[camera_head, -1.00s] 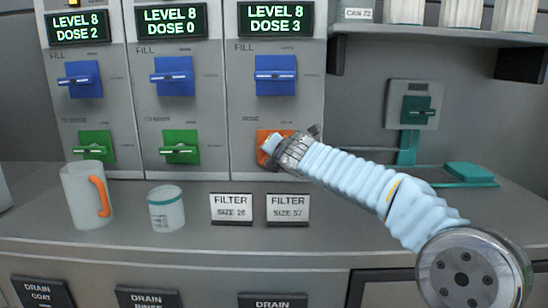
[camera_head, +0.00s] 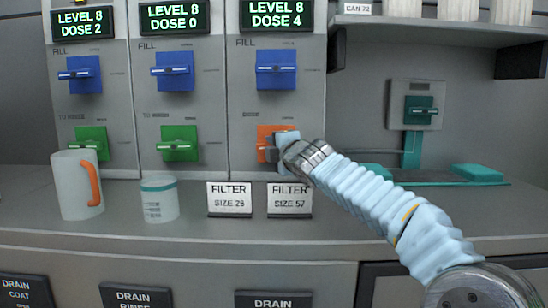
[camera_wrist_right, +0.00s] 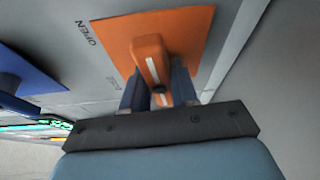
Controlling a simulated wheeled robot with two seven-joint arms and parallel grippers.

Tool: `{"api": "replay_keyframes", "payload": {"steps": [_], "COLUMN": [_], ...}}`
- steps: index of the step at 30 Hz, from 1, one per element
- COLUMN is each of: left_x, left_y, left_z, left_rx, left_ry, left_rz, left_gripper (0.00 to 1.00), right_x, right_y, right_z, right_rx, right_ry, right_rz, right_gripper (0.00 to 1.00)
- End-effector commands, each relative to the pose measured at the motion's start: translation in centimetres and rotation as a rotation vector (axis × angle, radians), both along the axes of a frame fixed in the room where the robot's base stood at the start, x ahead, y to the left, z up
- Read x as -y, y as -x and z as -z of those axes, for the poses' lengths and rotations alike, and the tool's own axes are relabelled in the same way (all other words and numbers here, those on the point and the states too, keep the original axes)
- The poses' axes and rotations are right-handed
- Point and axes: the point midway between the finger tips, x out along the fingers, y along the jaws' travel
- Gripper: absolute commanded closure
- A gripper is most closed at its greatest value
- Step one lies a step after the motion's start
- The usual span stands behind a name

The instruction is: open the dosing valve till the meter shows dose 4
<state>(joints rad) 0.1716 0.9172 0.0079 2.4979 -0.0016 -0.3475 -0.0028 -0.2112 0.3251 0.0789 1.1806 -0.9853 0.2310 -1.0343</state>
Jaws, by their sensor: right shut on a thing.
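The orange dosing valve (camera_head: 265,142) is on the third panel, below a blue fill valve (camera_head: 276,69). In the right wrist view its orange handle (camera_wrist_right: 149,58) lies between my right gripper's fingers (camera_wrist_right: 160,88), tilted a little from vertical. My right gripper (camera_head: 280,150) is shut on this handle and covers much of it in the head view. The meter (camera_head: 277,14) above this panel reads level 8, dose 4. My left gripper is not in view.
Two neighbouring panels have meters reading dose 2 (camera_head: 83,23) and dose 0 (camera_head: 174,17), with blue and green valves (camera_head: 179,146). A mug (camera_head: 72,187), a cup (camera_head: 158,200) and filter labels (camera_head: 230,198) stand on the counter. A shelf (camera_head: 440,27) overhangs at right.

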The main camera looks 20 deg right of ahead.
Motion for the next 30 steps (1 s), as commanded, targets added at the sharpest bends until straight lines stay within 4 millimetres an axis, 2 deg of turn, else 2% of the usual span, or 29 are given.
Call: {"api": "replay_keyframes", "payload": {"steps": [5, 18, 19, 22, 23, 30], "left_x": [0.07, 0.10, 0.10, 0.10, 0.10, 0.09], "left_y": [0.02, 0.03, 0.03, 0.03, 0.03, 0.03], "left_z": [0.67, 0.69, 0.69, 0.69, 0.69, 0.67], "left_rx": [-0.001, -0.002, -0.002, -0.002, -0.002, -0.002], "left_ry": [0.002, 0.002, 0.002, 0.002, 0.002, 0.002], "left_rz": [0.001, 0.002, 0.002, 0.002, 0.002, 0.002], "left_gripper": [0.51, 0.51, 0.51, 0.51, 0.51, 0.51], "right_x": [0.17, 0.18, 0.18, 0.16, 0.14, 0.06], "right_y": [-0.03, -0.05, -0.05, -0.05, -0.04, -0.03], "right_z": [0.17, 0.07, 0.07, 0.07, 0.06, 0.01], "right_rx": [0.008, 0.010, 0.010, 0.010, 0.010, 0.011], "right_ry": [-0.032, -0.042, -0.042, -0.042, -0.042, -0.041], "right_rz": [0.004, 0.004, 0.004, 0.004, 0.003, 0.002], "right_gripper": [1.00, 1.00, 0.70, 0.55, 0.51, 0.51]}}
